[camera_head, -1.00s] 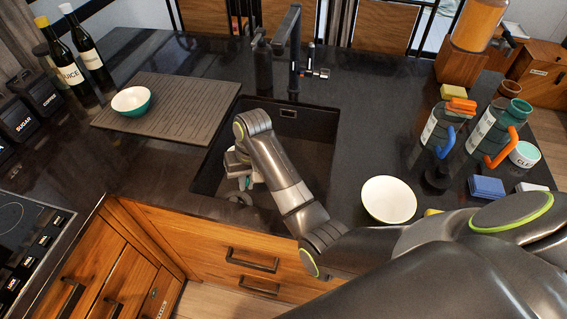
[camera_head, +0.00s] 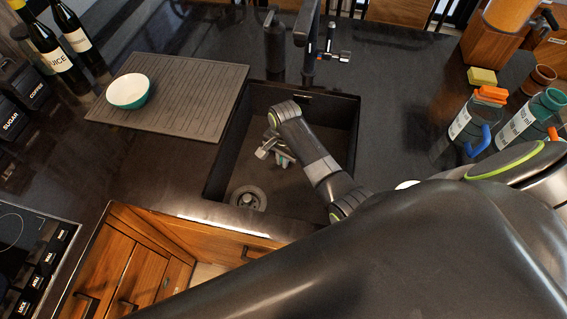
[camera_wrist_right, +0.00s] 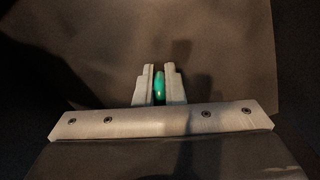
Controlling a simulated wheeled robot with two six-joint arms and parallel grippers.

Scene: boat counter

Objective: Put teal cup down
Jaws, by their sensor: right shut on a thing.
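My right gripper (camera_head: 275,156) is inside the sink, over its middle, with the arm reaching in from the lower right. In the right wrist view, its two fingers (camera_wrist_right: 159,86) are shut on a small green-teal piece (camera_wrist_right: 159,84), which I take as part of the teal cup. Only a thin strip of it shows between the fingers. In the head view, a bit of teal (camera_head: 284,160) shows beside the fingers; the rest is hidden. I cannot tell whether the cup touches the sink floor. My left gripper is not in view.
The dark sink (camera_head: 232,135) has a drain (camera_head: 248,198) at its front left. A teal-and-white bowl (camera_head: 129,91) sits on the ribbed drying mat (camera_head: 190,120). The faucet (camera_head: 307,40) stands behind the sink.

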